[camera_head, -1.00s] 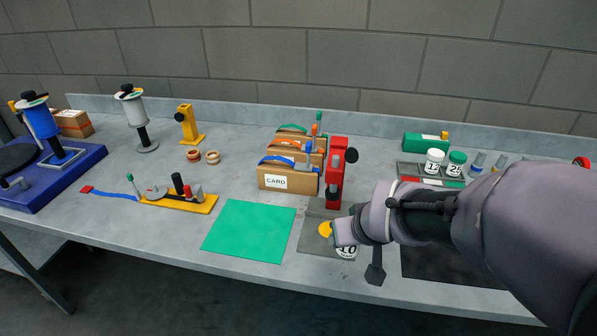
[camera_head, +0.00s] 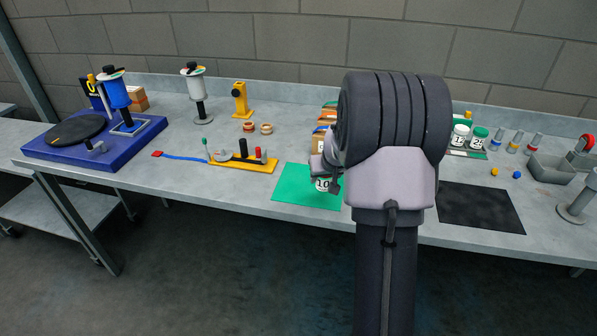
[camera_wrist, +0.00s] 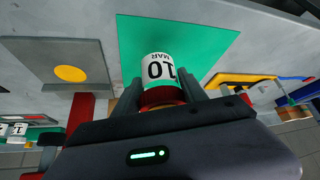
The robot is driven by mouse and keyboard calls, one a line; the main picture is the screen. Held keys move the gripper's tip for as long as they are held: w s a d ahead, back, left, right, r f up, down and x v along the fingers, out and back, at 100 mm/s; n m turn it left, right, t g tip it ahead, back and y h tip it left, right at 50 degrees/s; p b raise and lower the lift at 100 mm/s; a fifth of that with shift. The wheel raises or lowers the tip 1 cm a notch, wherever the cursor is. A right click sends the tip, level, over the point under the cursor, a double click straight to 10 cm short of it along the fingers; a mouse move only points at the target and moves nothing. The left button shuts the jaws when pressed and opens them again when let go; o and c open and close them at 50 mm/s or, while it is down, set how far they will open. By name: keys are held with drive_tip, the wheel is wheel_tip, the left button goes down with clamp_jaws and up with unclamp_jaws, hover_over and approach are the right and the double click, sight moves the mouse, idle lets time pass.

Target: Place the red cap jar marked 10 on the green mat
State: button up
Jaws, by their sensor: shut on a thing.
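The jar marked 10 (camera_wrist: 158,68) is white with a red cap (camera_wrist: 160,97) and shows between the fingers of my gripper (camera_wrist: 161,88) in the wrist view. My gripper is shut on it, with the cap end toward the palm. In the head view the jar (camera_head: 322,185) is seen against the right part of the green mat (camera_head: 292,188), below my gripper (camera_head: 324,173). The mat (camera_wrist: 205,42) lies behind the jar in the wrist view. I cannot tell whether the jar's base touches the mat. My arm hides the area to the right of the jar.
A grey pad with a yellow disc (camera_wrist: 70,74) lies beside the mat. A yellow fixture (camera_head: 240,160) stands left of the mat. Cardboard boxes are partly hidden behind my arm. Two other jars (camera_head: 479,137) stand at the right, behind a black mat (camera_head: 480,207).

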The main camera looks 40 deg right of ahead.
drive_tip(key=w, duration=0.2)
drive_tip(key=w+d, duration=0.1)
drive_tip(key=w, duration=0.4)
drive_tip(key=shift+w+d+f, duration=0.15)
drive_tip(key=shift+d+f, duration=0.05)
drive_tip(key=shift+f, duration=0.15)
drive_tip(key=shift+w+d+f, duration=0.1)
drive_tip(key=shift+w+f, duration=0.1)
drive_tip(key=shift+w, duration=0.1)
drive_tip(key=shift+f+b, duration=0.7)
drive_tip(key=shift+f, duration=1)
clamp_jaws()
drive_tip(key=o, duration=1.5)
unclamp_jaws()
drive_tip(key=shift+o, duration=0.2)
drive_tip(key=shift+r, duration=0.1)
